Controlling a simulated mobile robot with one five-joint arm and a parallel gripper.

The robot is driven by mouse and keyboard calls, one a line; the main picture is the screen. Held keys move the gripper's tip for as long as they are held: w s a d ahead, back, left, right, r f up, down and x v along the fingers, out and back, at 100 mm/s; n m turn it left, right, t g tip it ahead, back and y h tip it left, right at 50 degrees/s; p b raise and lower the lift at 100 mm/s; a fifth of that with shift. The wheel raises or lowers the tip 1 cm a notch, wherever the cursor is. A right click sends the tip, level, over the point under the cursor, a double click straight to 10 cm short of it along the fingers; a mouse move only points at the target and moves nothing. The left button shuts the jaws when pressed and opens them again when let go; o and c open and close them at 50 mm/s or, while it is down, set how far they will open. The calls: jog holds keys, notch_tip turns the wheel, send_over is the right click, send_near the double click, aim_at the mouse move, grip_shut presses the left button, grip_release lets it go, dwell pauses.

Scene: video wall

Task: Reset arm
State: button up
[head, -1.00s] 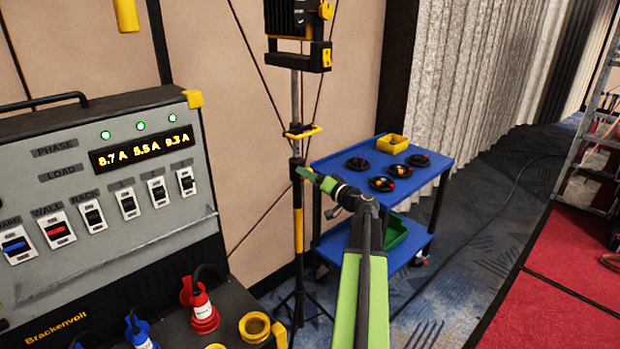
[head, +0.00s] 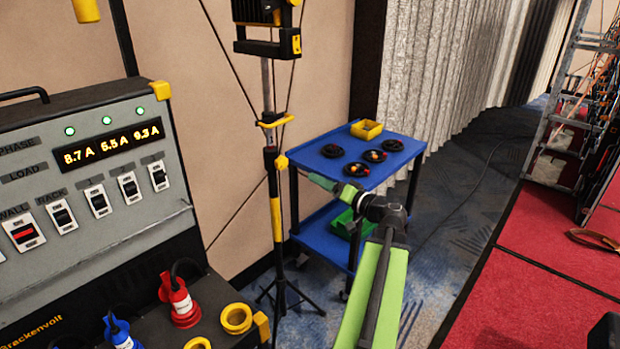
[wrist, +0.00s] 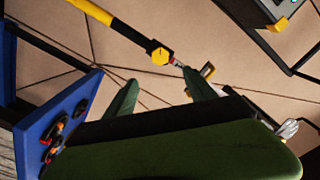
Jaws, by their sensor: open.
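My gripper (head: 322,183) is at the end of my green arm, in the air in front of the blue cart and right of the work-light stand in the head view. In the wrist view, the two green fingers of my gripper (wrist: 162,97) stand apart with nothing between them. Beyond them are the beige wall and the black and yellow pole of the light stand (wrist: 128,36).
A grey power panel (head: 90,180) with switches stands at left, with red (head: 182,305) and blue (head: 122,333) plugs below. The blue cart (head: 318,160) holds coiled cables and a yellow bin (head: 367,129).

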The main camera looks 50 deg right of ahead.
jog(key=shift+s, duration=0.3)
jog(key=w+a+f+n+g+y+p, duration=0.25)
jog(key=w+a, duration=0.25)
jog(key=a, duration=0.5)
jog(key=w+a+f+n+g+y+p, duration=0.1)
jog(key=w+a+f+g+y, duration=0.1)
jog(key=w+a+f+g, duration=0.5)
jog(key=w+a+n+y+p, duration=0.2)
jog(key=w+a+y, duration=0.15)
jog(key=a, duration=0.85)
jog(key=s+a+f+n+g+h+p, duration=0.2)
jog(key=a+g+h, duration=0.1)
jog(key=a, duration=0.9)
jog(key=s+a+f+n+g+h+p, duration=0.1)
jog(key=a+g, duration=0.4)
jog(key=a, duration=0.7)
jog(key=f+n+h+p, duration=0.1)
jog(key=h, duration=0.1)
jog(key=shift+s+a+h+p, duration=0.3)
jog(key=shift+s+h, duration=0.05)
jog(key=shift+h, duration=0.05)
jog(key=shift+d+f+g, duration=0.1)
jog(key=shift+g, duration=0.15)
